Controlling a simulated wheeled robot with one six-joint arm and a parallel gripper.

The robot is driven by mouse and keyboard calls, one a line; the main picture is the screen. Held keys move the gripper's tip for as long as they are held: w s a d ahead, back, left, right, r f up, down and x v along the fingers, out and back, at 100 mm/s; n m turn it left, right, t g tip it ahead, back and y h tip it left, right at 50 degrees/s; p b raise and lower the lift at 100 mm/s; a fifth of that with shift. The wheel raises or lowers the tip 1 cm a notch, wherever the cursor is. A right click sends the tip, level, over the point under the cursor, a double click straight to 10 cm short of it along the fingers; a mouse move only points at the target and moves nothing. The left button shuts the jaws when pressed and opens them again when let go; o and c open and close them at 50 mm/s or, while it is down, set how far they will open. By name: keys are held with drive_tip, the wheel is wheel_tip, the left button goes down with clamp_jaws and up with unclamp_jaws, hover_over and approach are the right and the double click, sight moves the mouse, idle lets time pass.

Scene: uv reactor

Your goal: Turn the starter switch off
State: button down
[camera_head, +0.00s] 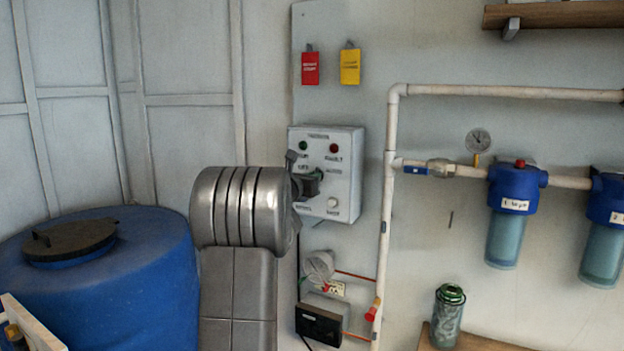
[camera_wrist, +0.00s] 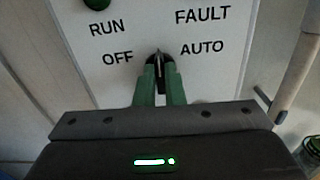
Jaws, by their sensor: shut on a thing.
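The starter box (camera_head: 347,186) is a white panel on the wall in the head view. It has a green lamp, a red lamp and a pale round button. In the wrist view its face (camera_wrist: 150,22) shows the labels RUN, FAULT, OFF and AUTO. The dark starter switch (camera_wrist: 158,58) points roughly straight up, between OFF on the left and AUTO on the right. My gripper (camera_wrist: 158,78) has its green fingers shut on the switch knob. In the head view my gripper (camera_head: 312,184) is at the box, and my arm hides the box's left part.
A blue barrel (camera_head: 130,275) stands at the left. White pipes (camera_head: 385,230) run right of the box to blue filter housings (camera_head: 514,190). A red tag (camera_head: 310,68) and a yellow tag (camera_head: 350,66) hang above. A green canister (camera_head: 447,315) stands at lower right.

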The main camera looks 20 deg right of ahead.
drive_tip(key=n+p, duration=0.1)
drive_tip(key=n, duration=0.5)
drive_tip(key=shift+w+a, duration=0.1)
drive_tip(key=shift+n+p, duration=0.3)
drive_tip(key=shift+n, duration=0.1)
drive_tip(key=c, duration=1.5)
unclamp_jaws()
drive_tip(key=b+v, duration=0.3)
drive_tip(key=v, duration=1.1)
drive_tip(key=shift+w, duration=0.1)
